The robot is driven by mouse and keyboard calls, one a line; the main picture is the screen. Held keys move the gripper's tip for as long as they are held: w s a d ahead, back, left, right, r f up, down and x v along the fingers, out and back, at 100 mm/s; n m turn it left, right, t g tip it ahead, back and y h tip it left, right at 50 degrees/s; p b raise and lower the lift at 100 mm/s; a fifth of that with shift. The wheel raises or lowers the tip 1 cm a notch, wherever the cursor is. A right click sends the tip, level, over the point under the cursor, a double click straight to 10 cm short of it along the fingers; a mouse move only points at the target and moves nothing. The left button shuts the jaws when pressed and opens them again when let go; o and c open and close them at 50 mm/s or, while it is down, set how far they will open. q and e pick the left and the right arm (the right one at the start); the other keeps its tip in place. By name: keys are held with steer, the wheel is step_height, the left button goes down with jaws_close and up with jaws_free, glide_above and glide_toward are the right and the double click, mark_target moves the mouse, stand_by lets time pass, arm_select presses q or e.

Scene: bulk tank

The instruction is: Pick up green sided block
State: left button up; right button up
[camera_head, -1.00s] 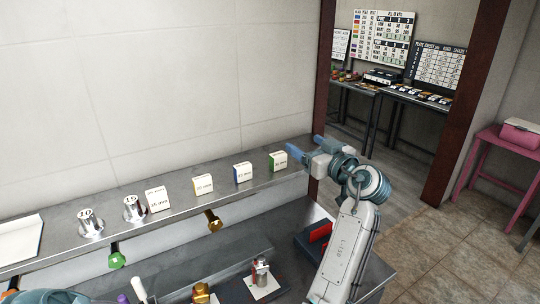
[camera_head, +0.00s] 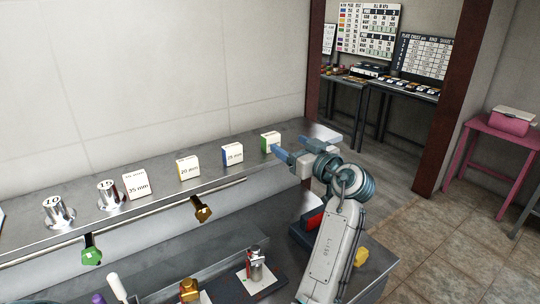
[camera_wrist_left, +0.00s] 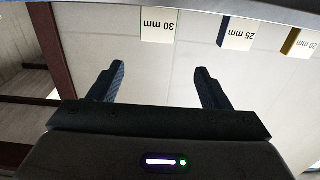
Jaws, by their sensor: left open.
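The green sided block (camera_head: 271,141) stands upright near the right end of the grey shelf, with a white face and a green left side. In the left wrist view it appears upside down as the white block (camera_wrist_left: 168,25) marked 30 mm. Its green side does not show there. My left gripper (camera_head: 292,148) is just right of the block in the head view, with one finger overlapping its lower right edge. In the wrist view its fingers (camera_wrist_left: 159,72) are spread and empty, with the block beyond the tips. My right gripper is not in view.
The blue sided 25 mm block (camera_head: 232,154) and yellow sided 20 mm block (camera_head: 188,168) stand left along the shelf (camera_head: 152,210). A 35 mm block (camera_head: 137,186) and metal weights (camera_head: 108,196) are farther left. The wall (camera_head: 150,80) rises behind.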

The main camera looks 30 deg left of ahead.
mark_target(274, 137)
arm_select(q)
steer(key=a, duration=0.1)
steer(key=w+a+f+p, duration=0.1)
steer(key=a, duration=0.2)
steer(key=shift+w+f+p, duration=0.15)
steer(key=shift+w+p, duration=0.2)
steer(key=shift+w+a+f, duration=0.1)
steer(key=shift+w+a, duration=0.15)
steer(key=shift+a, duration=0.3)
steer(key=shift+w+a+r+p, duration=0.15)
steer(key=shift+a+r+p, duration=0.05)
steer(key=shift+p, duration=0.25)
steer(key=p+x, duration=0.2)
steer(key=x, duration=0.2)
steer(key=shift+w+a, duration=0.15)
steer(key=shift+w, duration=0.05)
steer(key=shift+a, duration=0.15)
steer(key=shift+f, duration=0.1)
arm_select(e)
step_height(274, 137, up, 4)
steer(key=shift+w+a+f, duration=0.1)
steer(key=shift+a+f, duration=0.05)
